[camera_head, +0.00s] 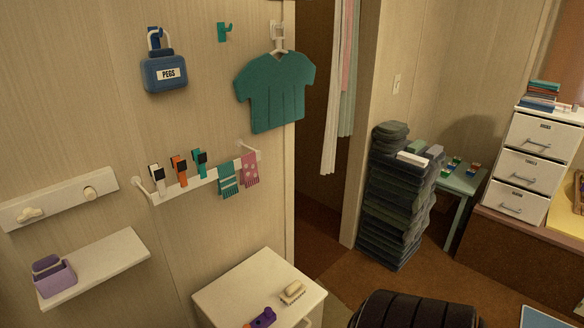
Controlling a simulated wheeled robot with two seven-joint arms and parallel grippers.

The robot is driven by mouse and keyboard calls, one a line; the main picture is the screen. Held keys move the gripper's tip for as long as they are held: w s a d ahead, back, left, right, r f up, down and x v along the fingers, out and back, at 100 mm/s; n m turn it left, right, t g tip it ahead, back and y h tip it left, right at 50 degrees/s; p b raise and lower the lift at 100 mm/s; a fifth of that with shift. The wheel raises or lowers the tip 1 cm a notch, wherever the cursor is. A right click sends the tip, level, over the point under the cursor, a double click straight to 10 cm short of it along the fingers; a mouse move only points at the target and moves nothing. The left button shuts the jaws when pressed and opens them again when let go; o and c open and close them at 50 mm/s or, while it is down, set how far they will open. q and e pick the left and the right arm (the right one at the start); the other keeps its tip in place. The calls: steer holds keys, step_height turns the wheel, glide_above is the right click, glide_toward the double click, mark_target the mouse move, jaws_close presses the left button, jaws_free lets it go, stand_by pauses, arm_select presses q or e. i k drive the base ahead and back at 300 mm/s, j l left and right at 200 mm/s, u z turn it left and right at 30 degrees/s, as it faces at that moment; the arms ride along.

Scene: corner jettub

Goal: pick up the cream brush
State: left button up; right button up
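The cream brush (293,291) lies on the top of a low white cabinet (240,290) at the bottom middle of the head view. It has a pale rounded back with a bristle-like lighter edge beneath. A purple item with an orange part (261,318) lies near it, to the left and closer to me, with a gap between them. Neither of my grippers shows in this view, so nothing is seen touching the brush.
A dark ribbed rounded object (415,311) stands right of the cabinet. A wall shelf (108,262) holds a purple container (55,278). Above the cabinet, a rail (183,189) carries watches and small cloths. A tall dark stack (392,215) stands further back. Bare cabinet top surrounds the brush.

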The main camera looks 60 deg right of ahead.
mark_target(296, 290)
steer(key=z, duration=1.85)
